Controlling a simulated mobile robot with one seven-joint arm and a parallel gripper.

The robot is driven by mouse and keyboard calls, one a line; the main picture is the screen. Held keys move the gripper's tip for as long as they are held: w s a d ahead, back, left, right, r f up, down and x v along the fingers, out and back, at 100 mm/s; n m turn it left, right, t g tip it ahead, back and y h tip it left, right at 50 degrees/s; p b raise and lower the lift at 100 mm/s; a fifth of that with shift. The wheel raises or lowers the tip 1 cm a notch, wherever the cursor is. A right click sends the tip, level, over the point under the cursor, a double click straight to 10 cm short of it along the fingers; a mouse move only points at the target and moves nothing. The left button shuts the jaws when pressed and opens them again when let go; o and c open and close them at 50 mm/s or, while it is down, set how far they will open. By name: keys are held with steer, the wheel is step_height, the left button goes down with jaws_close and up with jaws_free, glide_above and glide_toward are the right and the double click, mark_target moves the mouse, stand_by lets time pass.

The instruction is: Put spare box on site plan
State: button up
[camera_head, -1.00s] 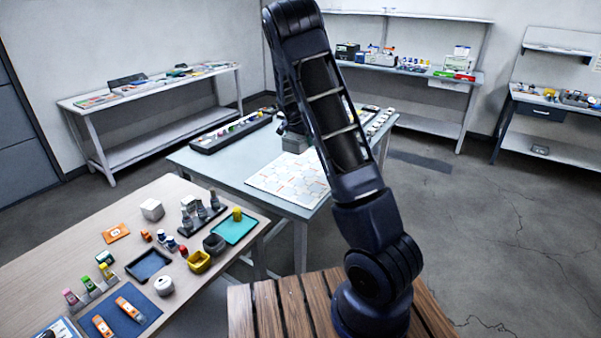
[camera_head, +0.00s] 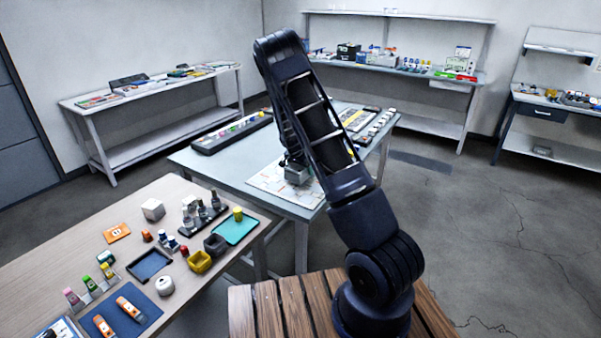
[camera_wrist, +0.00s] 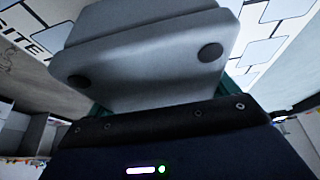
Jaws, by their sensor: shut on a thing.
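The site plan (camera_head: 268,184) is a white sheet with pale outlined shapes, lying on the near part of the blue-grey table. In the wrist view its lettering and outlined shapes (camera_wrist: 285,14) show behind the box. The spare box (camera_wrist: 150,55) is light grey with two dark round spots, and fills the upper middle of the wrist view. My gripper (camera_head: 294,160) is shut on the spare box, which shows small and grey over the plan (camera_head: 298,175) in the head view. My arm hides part of the plan. I cannot tell whether the box touches it.
A black tray of coloured items (camera_head: 230,132) lies at the table's far left edge. More small parts (camera_head: 378,125) stand on its right side.

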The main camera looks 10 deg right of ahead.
steer(key=shift+f, duration=0.85)
steer(key=shift+f, duration=0.1)
steer(key=o, duration=1)
